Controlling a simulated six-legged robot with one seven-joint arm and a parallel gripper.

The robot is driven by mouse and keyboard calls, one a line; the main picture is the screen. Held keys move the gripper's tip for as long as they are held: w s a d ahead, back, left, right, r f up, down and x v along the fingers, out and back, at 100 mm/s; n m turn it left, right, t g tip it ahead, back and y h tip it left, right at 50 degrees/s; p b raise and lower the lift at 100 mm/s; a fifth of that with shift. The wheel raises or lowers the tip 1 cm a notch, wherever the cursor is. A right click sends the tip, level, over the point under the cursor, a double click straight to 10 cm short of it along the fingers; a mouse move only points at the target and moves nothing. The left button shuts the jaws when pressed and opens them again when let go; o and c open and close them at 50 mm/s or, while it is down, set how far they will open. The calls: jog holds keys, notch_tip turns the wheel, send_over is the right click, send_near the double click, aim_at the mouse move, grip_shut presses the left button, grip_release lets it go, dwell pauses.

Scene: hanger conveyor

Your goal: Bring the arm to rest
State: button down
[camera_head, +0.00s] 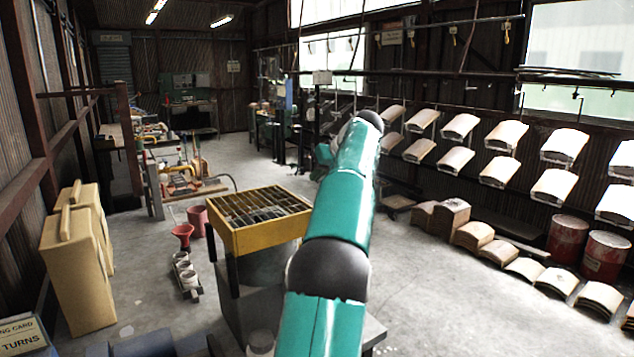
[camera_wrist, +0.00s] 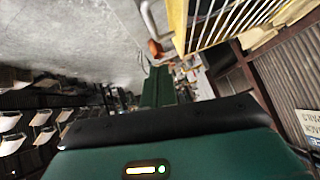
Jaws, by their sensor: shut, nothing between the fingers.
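My teal arm (camera_head: 345,210) with dark joints stretches up and away from the camera through the middle of the head view. Its far end hides what lies behind it. My gripper (camera_wrist: 159,72) shows in the wrist view as two dark green fingers close together, shut and empty. In the head view I cannot make out the fingers. The wrist picture is tilted, and the green wrist housing fills its lower part.
A yellow-rimmed slatted bin (camera_head: 258,213) stands just left of my arm; it also shows in the wrist view (camera_wrist: 208,25). Cream cabinets (camera_head: 78,260) stand at left. Curved panels (camera_head: 461,127) hang at right, near red drums (camera_head: 605,255). Grey floor (camera_head: 430,290) is open at right.

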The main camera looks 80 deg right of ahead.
jog(key=v, duration=0.7)
